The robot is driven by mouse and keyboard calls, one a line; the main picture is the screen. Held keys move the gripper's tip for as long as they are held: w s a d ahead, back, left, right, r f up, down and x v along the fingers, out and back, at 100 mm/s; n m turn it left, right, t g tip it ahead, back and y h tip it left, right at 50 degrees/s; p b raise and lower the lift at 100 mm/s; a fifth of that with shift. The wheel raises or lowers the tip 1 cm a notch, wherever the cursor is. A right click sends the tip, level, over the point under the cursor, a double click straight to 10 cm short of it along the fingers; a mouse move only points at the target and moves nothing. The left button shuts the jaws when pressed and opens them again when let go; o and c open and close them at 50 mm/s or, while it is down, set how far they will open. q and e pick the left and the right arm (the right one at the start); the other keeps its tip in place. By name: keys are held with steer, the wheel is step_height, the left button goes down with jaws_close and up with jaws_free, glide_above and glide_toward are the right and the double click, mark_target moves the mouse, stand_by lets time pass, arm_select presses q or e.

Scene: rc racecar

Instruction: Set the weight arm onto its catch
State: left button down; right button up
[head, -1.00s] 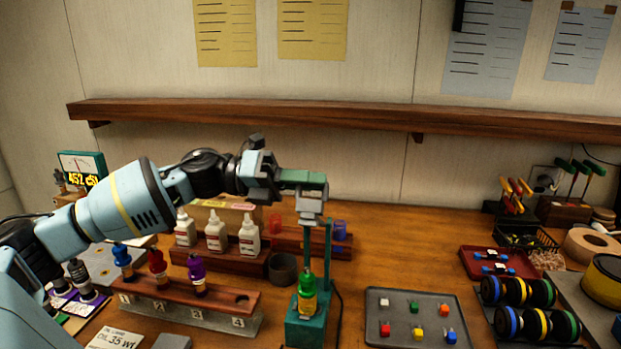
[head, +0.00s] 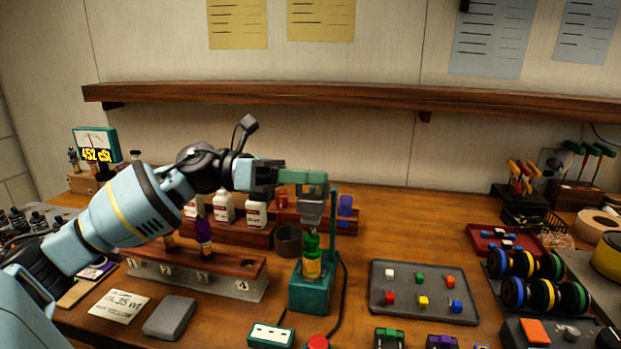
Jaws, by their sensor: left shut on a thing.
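The green weight arm (head: 303,177) is roughly level at the top of the green stand, whose base (head: 312,298) rests on the bench. A grey block (head: 313,206) sits under the arm, just above the cap of a green-topped amber bottle (head: 312,262) standing in the base; I cannot tell whether they touch. My left gripper (head: 278,178) comes in from the left and is shut on the arm's left end. The thin post (head: 333,215) rises behind on the right. The catch cannot be made out. My right gripper is not in view.
A wooden rack (head: 200,270) with dark bottles stands left of the stand, and white bottles (head: 224,207) stand behind it. A grey tray (head: 425,310) of small coloured cubes lies to the right. A black cable (head: 343,290) curves beside the stand. A shelf (head: 350,97) runs along the wall.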

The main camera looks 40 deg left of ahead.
arm_select(q)
steer(key=c, duration=1.5)
jaws_free()
steer(key=shift+s, duration=0.1)
steer(key=shift+f+b+v, duration=0.2)
steer(key=shift+b+v, duration=0.1)
steer(key=shift+v, duration=0.55)
steer(key=shift+b+v, duration=0.4)
steer(key=shift+v, duration=2.65)
steer(key=shift+r, duration=0.15)
